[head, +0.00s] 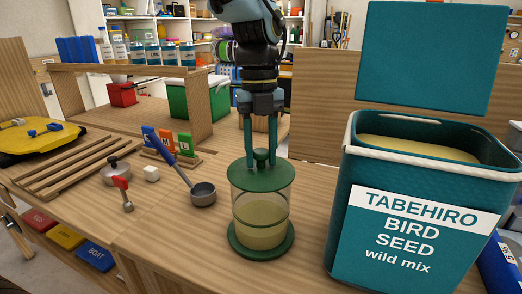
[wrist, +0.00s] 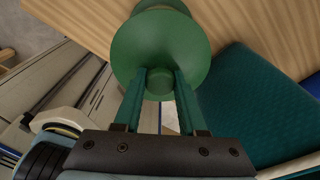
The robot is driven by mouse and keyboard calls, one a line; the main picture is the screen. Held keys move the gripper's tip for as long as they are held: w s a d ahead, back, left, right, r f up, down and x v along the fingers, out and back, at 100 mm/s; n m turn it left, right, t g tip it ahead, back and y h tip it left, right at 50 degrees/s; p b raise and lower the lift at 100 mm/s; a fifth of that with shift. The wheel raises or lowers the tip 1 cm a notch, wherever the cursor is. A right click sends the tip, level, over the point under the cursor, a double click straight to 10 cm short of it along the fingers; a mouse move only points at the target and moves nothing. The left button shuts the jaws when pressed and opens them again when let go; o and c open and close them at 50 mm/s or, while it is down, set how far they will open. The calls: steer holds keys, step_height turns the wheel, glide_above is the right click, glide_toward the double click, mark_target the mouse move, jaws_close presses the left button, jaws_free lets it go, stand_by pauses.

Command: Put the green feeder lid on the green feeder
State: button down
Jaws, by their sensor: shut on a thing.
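The green feeder (head: 262,225) is a clear cylinder, part full of seed, upright on a green base on the wooden bench. The green feeder lid (head: 250,180), a round disc with a knob, is at the feeder's top and looks level there. Whether it rests fully on the rim I cannot tell. My gripper (head: 261,157) points down and is shut on the lid's knob. In the wrist view the lid (wrist: 150,45) hides most of the feeder, and my fingers (wrist: 160,78) stand on both sides of the knob.
A large teal bird seed bin (head: 415,225) with its raised lid (head: 430,55) stands close right of the feeder. A grey scoop (head: 203,195) with a blue handle lies to the left. A red-handled tool (head: 124,193), a pot (head: 115,171) and a white cube (head: 151,173) are farther left.

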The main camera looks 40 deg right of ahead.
steer(key=shift+c, duration=2)
jaws_free()
step_height(320, 180, up, 11)
steer(key=w, duration=0.1)
steer(key=shift+d+f+b, duration=0.15)
steer(key=shift+d+b, duration=0.1)
steer(key=shift+b, duration=0.15)
steer(key=shift+w, duration=0.1)
